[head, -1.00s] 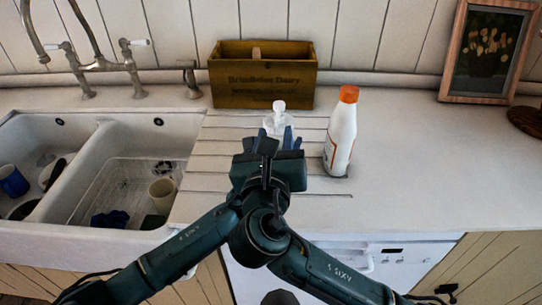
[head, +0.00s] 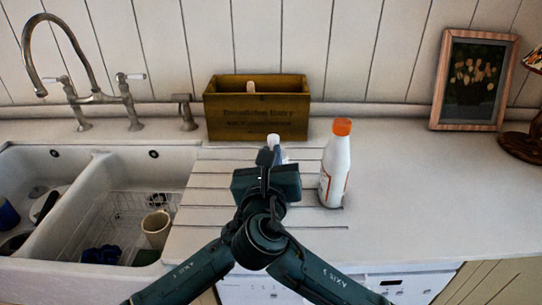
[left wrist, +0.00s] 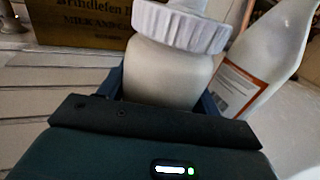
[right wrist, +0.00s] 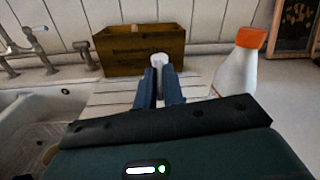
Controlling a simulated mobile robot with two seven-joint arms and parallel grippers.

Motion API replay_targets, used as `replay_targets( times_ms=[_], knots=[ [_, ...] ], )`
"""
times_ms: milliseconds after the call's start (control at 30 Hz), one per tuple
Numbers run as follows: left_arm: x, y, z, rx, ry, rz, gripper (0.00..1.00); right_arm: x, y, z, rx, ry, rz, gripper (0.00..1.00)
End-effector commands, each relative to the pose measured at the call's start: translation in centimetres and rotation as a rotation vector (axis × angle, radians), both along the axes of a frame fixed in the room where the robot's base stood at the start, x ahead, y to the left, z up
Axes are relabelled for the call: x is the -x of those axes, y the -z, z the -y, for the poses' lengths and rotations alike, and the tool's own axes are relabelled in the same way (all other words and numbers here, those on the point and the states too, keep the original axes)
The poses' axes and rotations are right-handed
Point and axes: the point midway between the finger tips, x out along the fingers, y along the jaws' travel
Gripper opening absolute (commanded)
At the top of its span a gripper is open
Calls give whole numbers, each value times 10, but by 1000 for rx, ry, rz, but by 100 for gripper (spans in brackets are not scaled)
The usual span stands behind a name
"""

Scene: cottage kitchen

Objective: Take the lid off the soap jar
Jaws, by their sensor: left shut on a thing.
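The soap jar (left wrist: 168,72) is pale and upright in the left wrist view, with a white ridged lid (left wrist: 182,24) on top. My left gripper (left wrist: 165,92) is shut on the jar's body, one finger on each side. The lid's narrow white top (right wrist: 160,60) shows in the right wrist view and just above my right gripper in the head view (head: 273,139). My right gripper (right wrist: 161,75) has its fingers close together, one on either side of this top. Whether they touch it is unclear. My right gripper hides most of the jar and left gripper in the head view.
A wooden crate (head: 256,112) stands behind the jar. A white bottle with an orange cap (head: 336,165) stands close on the right. The double sink (head: 90,205) and tap (head: 100,97) are at left.

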Motion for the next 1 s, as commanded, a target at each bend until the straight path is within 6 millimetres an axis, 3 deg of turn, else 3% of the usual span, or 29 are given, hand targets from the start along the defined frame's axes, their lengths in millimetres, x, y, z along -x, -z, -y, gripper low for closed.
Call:
replay_targets(
  times_ms=[100,1000],
  knots=[
    [0,0,0,1,0,-1,23,0,0,0,0,0,0,0],
    [0,0,0,2,-1,-2,23,0,-5,0,-2,1,0,0]
  ],
)
